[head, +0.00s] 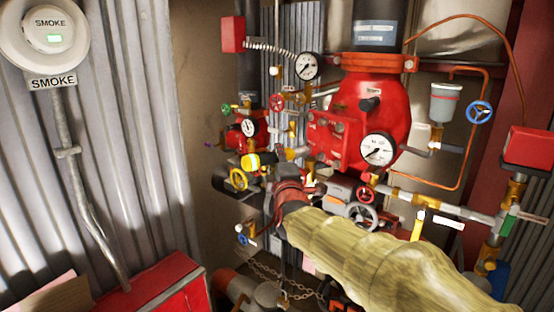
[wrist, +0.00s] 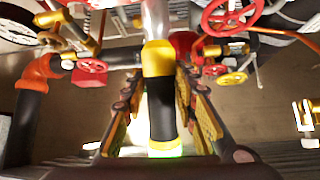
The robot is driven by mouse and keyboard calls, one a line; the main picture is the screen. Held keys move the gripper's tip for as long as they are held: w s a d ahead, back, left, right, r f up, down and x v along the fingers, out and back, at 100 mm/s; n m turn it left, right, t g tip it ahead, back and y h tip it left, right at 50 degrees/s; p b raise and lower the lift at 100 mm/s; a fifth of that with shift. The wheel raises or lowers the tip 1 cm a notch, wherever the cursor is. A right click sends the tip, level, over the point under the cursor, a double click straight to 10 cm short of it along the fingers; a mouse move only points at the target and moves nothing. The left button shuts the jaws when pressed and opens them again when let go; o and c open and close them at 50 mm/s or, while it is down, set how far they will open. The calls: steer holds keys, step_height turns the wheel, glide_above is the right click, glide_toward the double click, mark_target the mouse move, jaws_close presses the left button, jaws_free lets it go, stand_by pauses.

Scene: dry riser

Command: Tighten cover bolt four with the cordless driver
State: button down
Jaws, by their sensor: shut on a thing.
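My gripper (wrist: 158,85) is shut on a yellow and black cylindrical body, which I take to be the cordless driver (wrist: 161,105). Its grey front part points away, up the wrist view. In the head view the yellow body (head: 252,161) shows just left of my wrist, and the fingers are hard to make out. The red valve (head: 378,98) stands behind, with a red cover (head: 330,140) on its front left that carries several bolt heads. I cannot tell which bolt is four.
Pressure gauges (head: 378,149), brass pipework (head: 395,192) and handwheels (head: 360,215) crowd around the valve. A red handwheel (wrist: 232,14) and a yellow one (wrist: 232,79) lie right of the driver in the wrist view. A red cabinet (head: 165,290) stands lower left. Corrugated wall (head: 120,150) bounds the left.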

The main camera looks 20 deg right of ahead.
mark_target(267, 162)
steer(key=shift+w+d+r+b, duration=0.1)
steer(key=shift+d+b, duration=0.2)
steer(key=shift+d, duration=0.3)
stand_by(2.0)
steer(key=shift+a+p, duration=0.2)
steer(key=shift+p, duration=0.1)
steer(key=shift+a+r, duration=0.1)
steer(key=shift+a, duration=0.1)
steer(key=shift+s+a+p, duration=0.3)
steer(key=shift+a+p, duration=0.5)
steer(key=shift+a, duration=0.2)
steer(key=shift+s+a+p, duration=0.25)
steer(key=shift+a+p, duration=0.5)
steer(key=shift+a, duration=0.25)
